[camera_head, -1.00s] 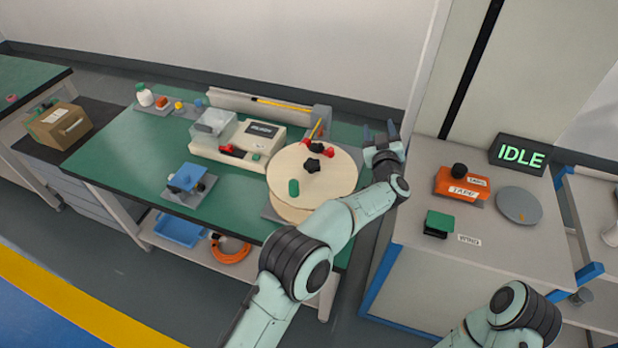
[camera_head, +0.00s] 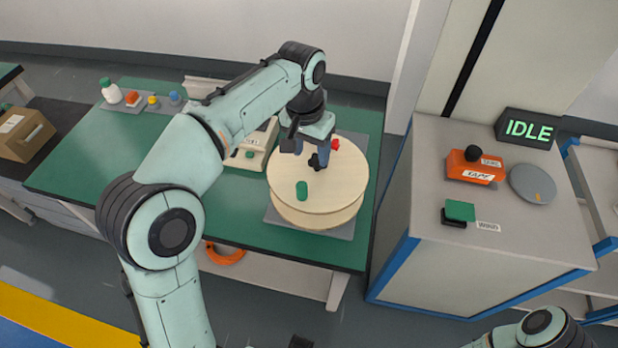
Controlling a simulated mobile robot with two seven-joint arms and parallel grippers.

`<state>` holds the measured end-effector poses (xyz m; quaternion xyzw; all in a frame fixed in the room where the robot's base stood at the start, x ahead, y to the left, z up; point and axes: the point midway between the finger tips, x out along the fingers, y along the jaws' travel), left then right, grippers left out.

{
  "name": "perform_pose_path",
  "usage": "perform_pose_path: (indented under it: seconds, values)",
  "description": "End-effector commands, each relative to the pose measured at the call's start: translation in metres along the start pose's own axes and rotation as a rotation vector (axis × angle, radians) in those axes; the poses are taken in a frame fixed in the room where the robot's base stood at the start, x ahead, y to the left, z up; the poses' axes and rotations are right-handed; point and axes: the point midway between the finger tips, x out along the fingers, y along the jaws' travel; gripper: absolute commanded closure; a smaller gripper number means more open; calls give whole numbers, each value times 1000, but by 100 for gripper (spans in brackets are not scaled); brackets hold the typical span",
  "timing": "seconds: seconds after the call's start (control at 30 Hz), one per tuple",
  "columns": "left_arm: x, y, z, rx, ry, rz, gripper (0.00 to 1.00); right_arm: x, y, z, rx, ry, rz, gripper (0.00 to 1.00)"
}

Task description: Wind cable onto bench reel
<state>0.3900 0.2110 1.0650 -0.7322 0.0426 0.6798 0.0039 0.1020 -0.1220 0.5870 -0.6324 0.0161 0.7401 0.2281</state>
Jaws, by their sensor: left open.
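The bench reel (camera_head: 345,185) has a pale wooden disc on top and a second disc below, standing on a grey base plate on the green bench. A black knob (camera_head: 316,162) is near its centre, and a green handle (camera_head: 301,190) stands on the front part of the disc. A red part (camera_head: 335,144) shows near its back rim. My left gripper (camera_head: 311,153) points down over the back half of the disc, open, close to the black knob; contact is unclear. An orange cable coil (camera_head: 225,256) is partly visible below the bench. My right gripper is out of view.
To the right, a cabinet holds an orange tape unit (camera_head: 468,170), a grey disc (camera_head: 533,184), a green-topped block (camera_head: 459,212) and a sign reading IDLE (camera_head: 528,130). A cream device (camera_head: 256,155) is partly hidden by my left arm. The bench's front right is clear.

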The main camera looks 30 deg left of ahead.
Motion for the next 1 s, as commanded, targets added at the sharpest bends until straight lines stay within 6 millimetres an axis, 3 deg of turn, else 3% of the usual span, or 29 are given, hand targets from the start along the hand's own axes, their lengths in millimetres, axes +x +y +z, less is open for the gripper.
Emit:
perform_pose_path:
  seconds: [0.1, 0.27, 0.7, 1.0]
  values:
    - [-5, -16, 20, -35, -63, -37, 43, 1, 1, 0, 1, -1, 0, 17]
    - [6, -20, 26, -42, -81, -47, 43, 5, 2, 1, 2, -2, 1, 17]
    - [94, -22, 32, -39, -80, -44, 43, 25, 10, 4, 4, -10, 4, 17]
    - [124, -23, 33, -39, -76, -44, 43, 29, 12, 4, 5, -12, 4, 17]
